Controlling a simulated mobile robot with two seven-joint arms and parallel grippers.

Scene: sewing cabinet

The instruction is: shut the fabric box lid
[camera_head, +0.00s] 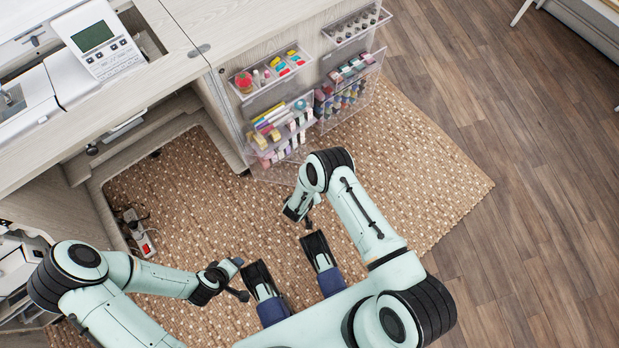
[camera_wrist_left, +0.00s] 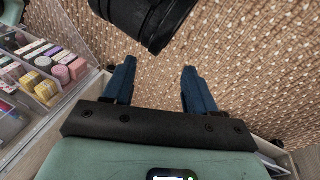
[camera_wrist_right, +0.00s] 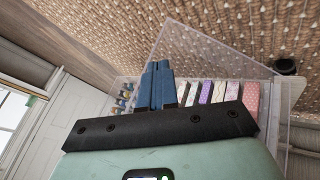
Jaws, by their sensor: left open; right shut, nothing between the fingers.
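In the right wrist view, a clear box (camera_wrist_right: 270,135) holds a row of upright fabric pieces (camera_wrist_right: 220,92), purple, white, dark, cream and pink. A clear panel (camera_wrist_right: 200,45), which looks like its raised lid, stands up tilted against the rug. My right gripper's blue fingers (camera_wrist_right: 158,75) are shut together and empty, overlapping the box's near-left part in view; I cannot tell if they touch it. In the head view my right gripper (camera_head: 306,218) is below the clear bins. My left gripper (camera_head: 240,278) is open and empty over the rug; its parted fingers (camera_wrist_left: 155,90) show in the left wrist view.
Clear bins of thread and notions (camera_head: 280,68) hang on the cabinet (camera_head: 120,70). A lower bin holds colourful rolls (camera_head: 283,130). A power strip (camera_head: 142,238) lies on the woven rug (camera_head: 400,160). Wooden floor (camera_head: 520,200) at right is clear.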

